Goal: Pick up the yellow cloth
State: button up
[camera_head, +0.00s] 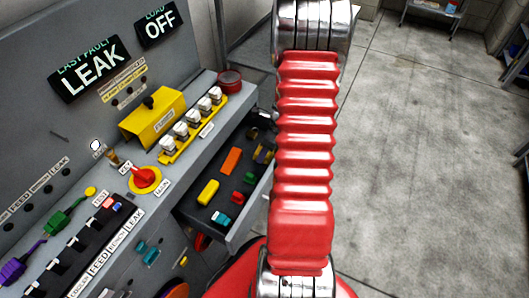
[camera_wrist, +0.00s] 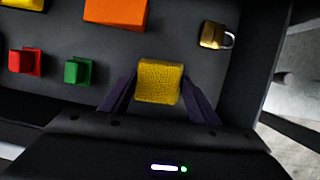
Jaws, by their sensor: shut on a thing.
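The yellow cloth (camera_wrist: 158,80) shows in the wrist view as a small, textured yellow block shape. My gripper (camera_wrist: 158,84) has its two dark fingers on either side of it, shut on it. The cloth is over the dark floor of the open drawer; I cannot tell whether it touches the floor.
The open drawer (camera_head: 245,210) also holds an orange block (camera_wrist: 115,12), a red piece (camera_wrist: 25,62), a green piece (camera_wrist: 78,70), a brass padlock (camera_wrist: 212,35) and another yellow piece (camera_head: 208,191). The control panel (camera_head: 60,130) stands at left. Concrete floor (camera_head: 420,170) lies clear at right.

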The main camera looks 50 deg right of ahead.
jog(key=shift+c, duration=1.2)
notch_tip(320, 180, up, 10)
jog(key=o, duration=0.5)
jog(key=c, duration=0.4)
jog(key=shift+r, duration=0.1)
